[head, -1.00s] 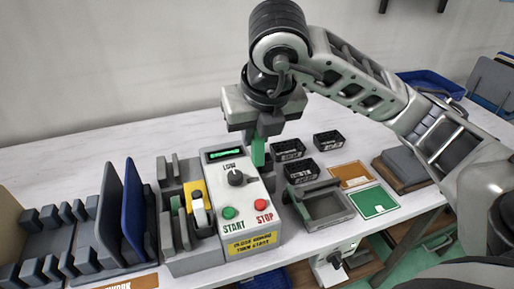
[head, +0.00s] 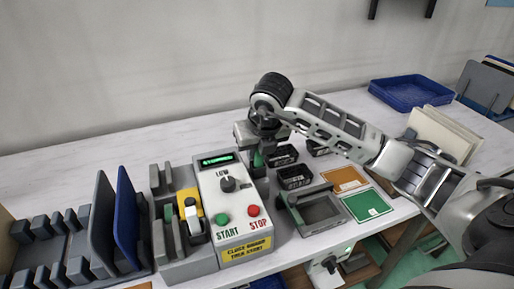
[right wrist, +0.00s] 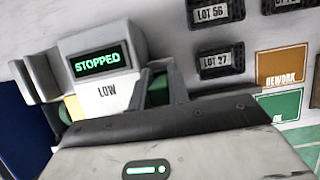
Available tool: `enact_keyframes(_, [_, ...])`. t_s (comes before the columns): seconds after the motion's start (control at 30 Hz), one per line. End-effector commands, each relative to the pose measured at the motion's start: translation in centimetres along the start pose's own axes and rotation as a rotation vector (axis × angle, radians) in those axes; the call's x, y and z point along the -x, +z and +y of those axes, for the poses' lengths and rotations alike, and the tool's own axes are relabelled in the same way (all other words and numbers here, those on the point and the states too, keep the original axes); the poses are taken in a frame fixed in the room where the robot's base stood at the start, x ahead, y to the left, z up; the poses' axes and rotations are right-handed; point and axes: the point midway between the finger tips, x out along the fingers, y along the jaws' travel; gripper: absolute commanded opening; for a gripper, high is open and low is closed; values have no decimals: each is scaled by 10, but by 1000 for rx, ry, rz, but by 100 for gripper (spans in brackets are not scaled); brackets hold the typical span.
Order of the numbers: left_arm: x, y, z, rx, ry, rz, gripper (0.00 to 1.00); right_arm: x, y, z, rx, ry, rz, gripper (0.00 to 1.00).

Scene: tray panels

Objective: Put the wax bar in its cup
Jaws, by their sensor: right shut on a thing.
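My right gripper (head: 258,160) is shut on a green bar (head: 258,157), which I take to be the wax bar. The gripper points down just behind the right side of the white control box (head: 236,185), low near the table. The bar is mostly hidden by the gripper and the box. In the right wrist view the dark fingers of the gripper (right wrist: 163,82) stand beside the box's display, which reads STOPPED. I cannot make out the cup; it may be hidden behind the box or the gripper. My left gripper is not in view.
Black lot boxes (head: 295,177) stand just right of the gripper. A grey open frame (head: 322,208) and the orange (head: 345,179) and green (head: 367,205) cards lie nearer the front edge. Left are a blue panel (head: 127,215) and slotted racks. A blue tray (head: 410,93) is at back right.

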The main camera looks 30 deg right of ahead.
Motion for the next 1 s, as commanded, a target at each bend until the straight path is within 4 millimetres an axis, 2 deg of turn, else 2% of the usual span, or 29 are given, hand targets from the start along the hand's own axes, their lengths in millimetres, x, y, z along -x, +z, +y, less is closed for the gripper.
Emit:
enact_keyframes(0.37, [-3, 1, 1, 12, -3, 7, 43, -6, -2, 0, 0, 1, -1, 0])
enact_keyframes(0.4, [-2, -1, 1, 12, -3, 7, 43, -4, -2, 0, 0, 1, -1, 26])
enact_keyframes(0.47, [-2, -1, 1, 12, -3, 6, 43, -4, -2, 0, 0, 1, -1, 39])
enact_keyframes(0.83, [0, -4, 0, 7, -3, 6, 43, 2, 0, 1, 0, 2, -2, 39])
enact_keyframes(1.0, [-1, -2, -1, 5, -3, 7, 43, 29, 0, 1, 2, 2, -6, 39])
